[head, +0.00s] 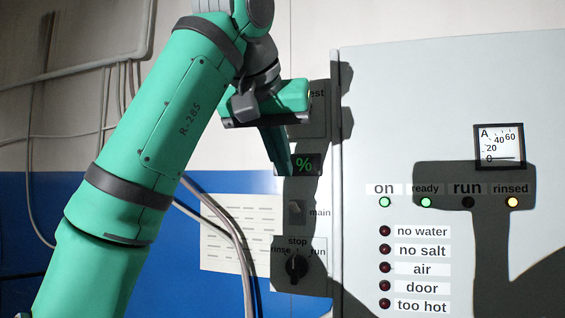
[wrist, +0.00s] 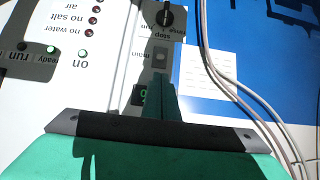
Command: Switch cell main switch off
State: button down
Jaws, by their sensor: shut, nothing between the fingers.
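The main switch (head: 297,212) is a small rocker on the narrow side panel, left of its "main" label; it lies in shadow and I cannot tell which way it is tipped. In the wrist view the main switch (wrist: 161,57) shows upside down, just beyond my fingertips. My gripper (head: 285,168) is shut and empty, its fingers pointing down, above the switch and in front of the green "%" display (head: 304,165). In the wrist view my gripper (wrist: 161,78) partly covers that display. The fingertips look apart from the switch.
A rotary knob (head: 296,266) marked rinse, stop and run sits below the switch. On the front panel, the "on" lamp (head: 384,202), "ready" lamp (head: 426,202) and "rinsed" lamp (head: 512,202) are lit; "run" is dark. The ammeter (head: 498,146) reads near 0. Cables (head: 233,232) hang left.

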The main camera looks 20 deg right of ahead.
aim_at(294, 207)
jog(key=x, duration=0.7)
jog(key=shift+w+f, duration=0.1)
jog(key=shift+w, duration=0.15)
jog(key=shift+d, duration=0.15)
jog(key=shift+s, duration=0.15)
jog(key=shift+f, duration=0.1)
